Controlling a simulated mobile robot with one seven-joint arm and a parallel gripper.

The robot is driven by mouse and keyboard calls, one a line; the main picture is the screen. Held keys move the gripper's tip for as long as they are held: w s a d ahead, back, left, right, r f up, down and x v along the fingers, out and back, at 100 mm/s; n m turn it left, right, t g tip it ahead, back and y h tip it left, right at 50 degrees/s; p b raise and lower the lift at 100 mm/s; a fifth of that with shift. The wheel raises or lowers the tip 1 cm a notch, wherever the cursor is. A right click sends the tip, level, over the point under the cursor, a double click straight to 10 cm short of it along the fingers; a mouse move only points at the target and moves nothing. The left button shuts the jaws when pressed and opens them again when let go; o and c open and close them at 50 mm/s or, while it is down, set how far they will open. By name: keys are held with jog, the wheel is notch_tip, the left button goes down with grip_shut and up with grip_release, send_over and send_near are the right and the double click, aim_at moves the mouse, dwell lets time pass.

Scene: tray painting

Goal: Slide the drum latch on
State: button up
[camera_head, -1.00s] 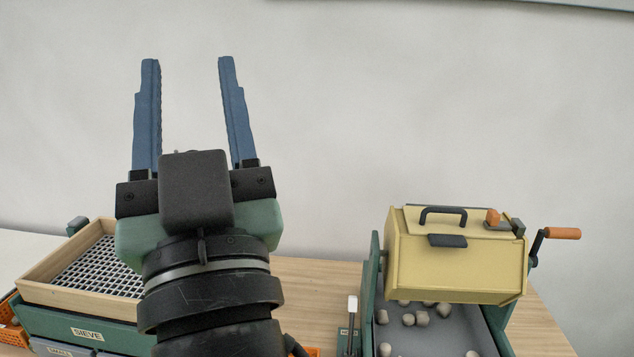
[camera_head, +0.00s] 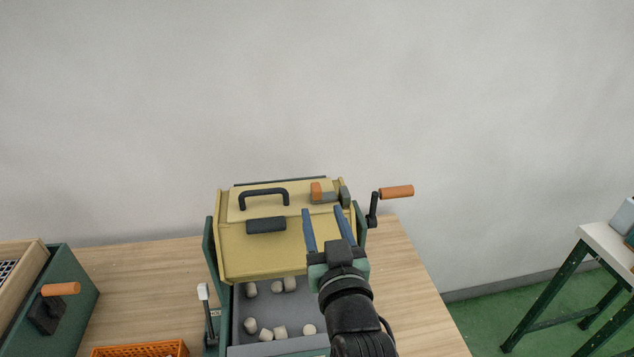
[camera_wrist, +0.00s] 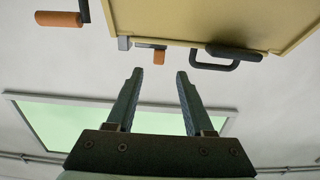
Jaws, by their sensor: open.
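The yellow drum (camera_head: 260,248) sits in its green stand, with a black lid handle (camera_head: 263,193) on top. The drum latch, an orange knob (camera_head: 316,191) on a grey slide, lies at the lid's right end beside a grey block (camera_head: 344,196). The latch also shows in the wrist view (camera_wrist: 159,56), upside down, near the handle. My gripper (camera_head: 324,210) is open and empty, in front of the drum's right part with its fingertips just below the latch in the picture. In the wrist view my gripper (camera_wrist: 159,75) has its fingers apart, with the latch beyond them.
An orange-handled crank (camera_head: 396,192) sticks out at the drum's right. Several pale lumps lie in the grey tray (camera_head: 250,338) below. A white-tipped lever (camera_head: 204,292) stands left of the tray. An orange basket (camera_head: 112,351) and the sieve unit (camera_head: 75,292) are farther left.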

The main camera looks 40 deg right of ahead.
aim_at(317, 193)
jog(key=p+x, duration=0.1)
jog(key=x, duration=0.7)
jog(key=shift+w+d, duration=0.2)
jog(key=shift+w, duration=0.05)
grip_shut()
dwell(1.1)
